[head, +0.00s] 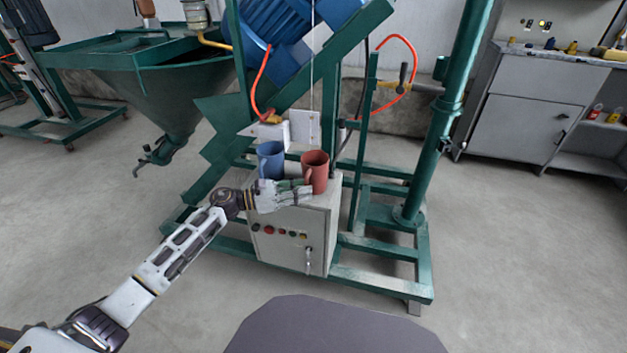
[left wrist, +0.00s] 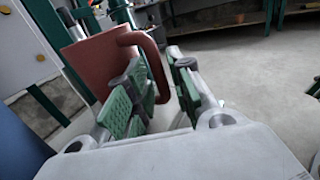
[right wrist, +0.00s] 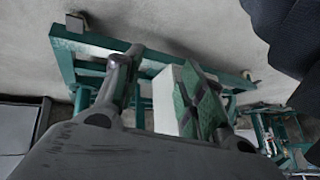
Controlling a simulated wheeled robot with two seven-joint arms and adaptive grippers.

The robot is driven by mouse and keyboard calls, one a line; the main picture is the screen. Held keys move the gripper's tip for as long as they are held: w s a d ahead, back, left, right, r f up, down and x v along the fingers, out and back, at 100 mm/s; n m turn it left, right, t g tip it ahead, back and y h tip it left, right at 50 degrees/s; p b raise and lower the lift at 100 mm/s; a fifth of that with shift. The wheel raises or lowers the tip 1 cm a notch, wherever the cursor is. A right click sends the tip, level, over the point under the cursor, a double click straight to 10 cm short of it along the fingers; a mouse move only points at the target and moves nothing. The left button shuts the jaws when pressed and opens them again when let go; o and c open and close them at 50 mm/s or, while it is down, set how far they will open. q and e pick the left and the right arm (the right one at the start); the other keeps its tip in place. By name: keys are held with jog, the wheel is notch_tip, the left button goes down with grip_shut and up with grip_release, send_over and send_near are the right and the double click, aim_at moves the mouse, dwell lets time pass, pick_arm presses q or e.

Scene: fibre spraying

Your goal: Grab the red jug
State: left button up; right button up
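The red jug (head: 316,165) stands upright on top of the grey control box, near its right side. In the left wrist view the jug (left wrist: 98,62) shows with its curved handle (left wrist: 156,62) towards my gripper. My left gripper (head: 301,192) is at the jug's near side. Its green-padded fingers (left wrist: 165,92) are apart, with the handle between them; contact with the handle is not clear. My right gripper (right wrist: 158,92) shows only in its own wrist view, with fingers apart and nothing visibly held.
A blue jug (head: 271,160) stands just left of the red one, close to my left gripper. The control box (head: 290,225) has buttons on its front. Green frame posts (head: 440,130) rise behind and to the right. Grey floor (head: 520,260) is clear at the right.

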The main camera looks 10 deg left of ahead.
pick_arm(q)
jog(key=shift+x, duration=0.8)
grip_shut()
jog(key=shift+r, duration=0.1)
